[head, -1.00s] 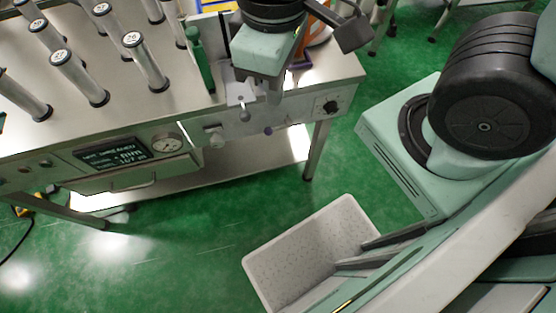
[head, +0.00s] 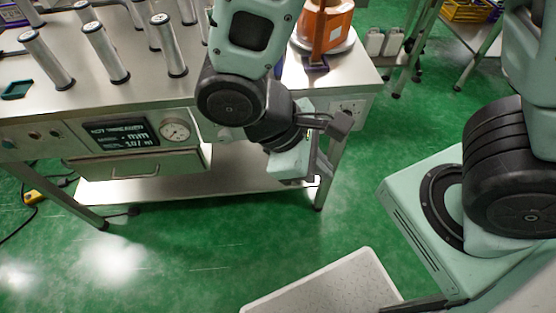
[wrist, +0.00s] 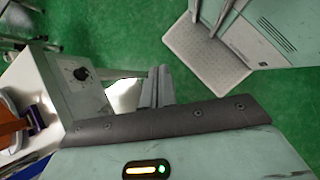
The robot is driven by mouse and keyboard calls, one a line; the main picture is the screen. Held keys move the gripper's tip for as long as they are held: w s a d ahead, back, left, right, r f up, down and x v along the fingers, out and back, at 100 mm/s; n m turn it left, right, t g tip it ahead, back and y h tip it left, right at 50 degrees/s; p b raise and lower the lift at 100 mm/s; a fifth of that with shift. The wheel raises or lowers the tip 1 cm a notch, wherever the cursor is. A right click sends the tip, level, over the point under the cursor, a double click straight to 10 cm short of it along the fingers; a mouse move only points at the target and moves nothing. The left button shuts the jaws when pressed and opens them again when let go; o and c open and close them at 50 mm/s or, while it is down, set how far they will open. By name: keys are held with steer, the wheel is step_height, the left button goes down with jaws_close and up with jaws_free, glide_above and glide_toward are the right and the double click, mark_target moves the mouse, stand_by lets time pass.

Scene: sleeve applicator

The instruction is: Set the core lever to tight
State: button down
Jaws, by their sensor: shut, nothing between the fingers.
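My gripper (head: 320,168) is in front of the bench's right front corner, with its fingers together and empty. In the wrist view its two fingers (wrist: 157,84) lie side by side, pointing past the bench end. The bench front panel (head: 60,138) carries a dark display (head: 122,136) and a round gauge (head: 174,131). My arm covers the panel right of the gauge, so I cannot make out the core lever or its setting. A black knob (wrist: 81,73) on the panel shows in the wrist view, apart from the fingers.
Several metal cores (head: 105,52) stand on the bench top. An orange device (head: 325,24) stands at its right end. A drawer (head: 138,164) and lower shelf (head: 230,185) are below the panel. A pale perforated tray (head: 320,290) is in front of me. Green floor between is clear.

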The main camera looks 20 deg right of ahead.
steer(key=w+d+f+n+t+h+b, duration=0.2)
steer(key=w+f+n+t+h+b, duration=0.25)
steer(key=f, duration=0.55)
steer(key=w+d+f+n+t+h+b, duration=0.1)
steer(key=d+f+n+t+h+b, duration=0.15)
steer(key=f+h+b, duration=0.5)
steer(key=w+a+f+n+t+y+b, duration=0.3)
steer(key=a+f+n+t+y+b, duration=0.1)
steer(key=t, duration=0.5)
steer(key=w+a+f+n+t+y+b, duration=0.3)
steer(key=f+n+t+b, duration=0.3)
steer(key=f+t, duration=0.2)
steer(key=shift+w+a+f+t+y, duration=0.35)
steer(key=shift+a+f+t+y, duration=0.1)
steer(key=shift+f, duration=0.15)
steer(key=shift+b, duration=0.3)
steer(key=s+r+b+x, duration=0.1)
steer(key=r+b+x, duration=0.1)
steer(key=x, duration=1)
steer(key=shift+d+r+b, duration=0.2)
steer(key=shift+r+b, duration=0.2)
